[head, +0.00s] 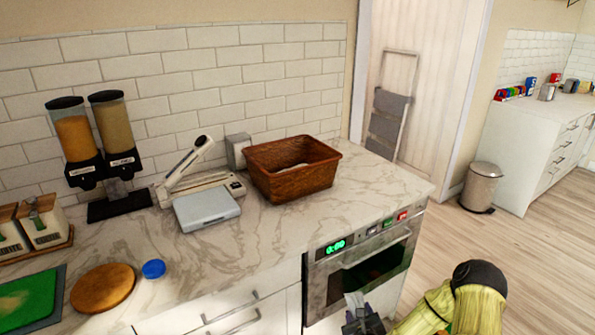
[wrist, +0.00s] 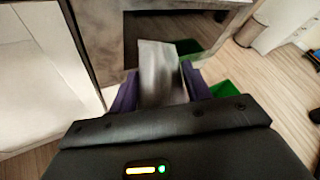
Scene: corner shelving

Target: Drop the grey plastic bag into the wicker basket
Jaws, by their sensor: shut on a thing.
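The wicker basket (head: 303,186) is brown and stands upright on the marble counter, close to the tiled wall. A pale grey piece that looks like the plastic bag (head: 355,301) is at the bottom edge of the head view. My gripper (head: 363,322) is shut on it, low in front of the oven and below the counter top. In the wrist view, the grey bag (wrist: 161,72) stands up blurred between the two purple fingers of my gripper (wrist: 160,90). The basket is out of the wrist view. Something pale lies inside the basket, unclear.
A silver box (head: 207,209) and a white slicer-like device (head: 190,178) stand left of the basket. The oven (head: 360,262) is below the counter's right end. A bin (head: 481,187) stands on the floor at right. Green containers (wrist: 228,95) show near my gripper.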

